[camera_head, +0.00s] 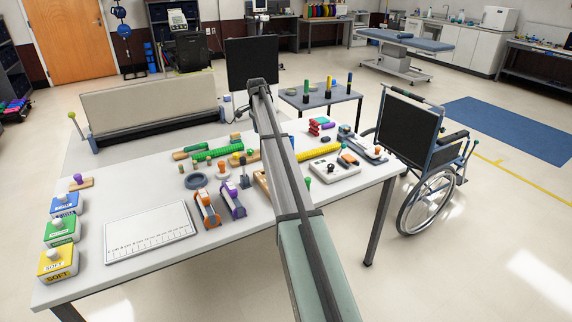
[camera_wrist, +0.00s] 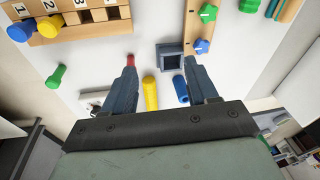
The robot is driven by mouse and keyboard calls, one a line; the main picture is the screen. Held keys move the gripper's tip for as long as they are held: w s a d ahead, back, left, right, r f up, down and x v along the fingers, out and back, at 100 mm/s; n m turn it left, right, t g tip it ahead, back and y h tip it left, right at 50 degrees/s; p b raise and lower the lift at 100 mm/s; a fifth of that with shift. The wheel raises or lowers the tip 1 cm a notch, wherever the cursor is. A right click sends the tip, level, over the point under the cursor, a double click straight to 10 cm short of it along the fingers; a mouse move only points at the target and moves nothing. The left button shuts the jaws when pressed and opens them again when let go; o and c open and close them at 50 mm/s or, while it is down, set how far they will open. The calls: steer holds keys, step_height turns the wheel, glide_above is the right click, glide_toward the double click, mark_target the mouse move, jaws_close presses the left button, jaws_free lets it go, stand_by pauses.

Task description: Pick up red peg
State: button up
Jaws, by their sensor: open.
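A red peg (camera_wrist: 130,59) shows in the wrist view as a short red end at the tip of my gripper's left finger. The rest of it seems hidden behind that finger, and I cannot tell whether they touch. My gripper (camera_wrist: 160,68) is open above the white table (camera_wrist: 232,65), with nothing held between its fingers. In the head view, my arm crosses the table and I cannot make out the gripper or the red peg.
A yellow peg (camera_wrist: 151,93) and a blue peg (camera_wrist: 181,90) lie near the fingers. A square grey holder (camera_wrist: 169,57) stands just beyond the fingertips. A green peg (camera_wrist: 56,76) lies left, below a numbered wooden board (camera_wrist: 85,27). Green knobs (camera_wrist: 208,13) are at upper right.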

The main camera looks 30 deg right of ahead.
steer(key=s+d+m+g+y, duration=0.1)
steer(key=s+d+g, duration=0.1)
steer(key=s+d, duration=0.5)
steer(key=f, duration=0.4)
steer(key=w+d+f, duration=0.1)
steer(key=f, duration=0.4)
steer(key=w+d+f, duration=0.1)
steer(key=f, duration=0.4)
steer(key=shift+w, duration=0.15)
steer(key=shift+c, duration=0.3)
jaws_close()
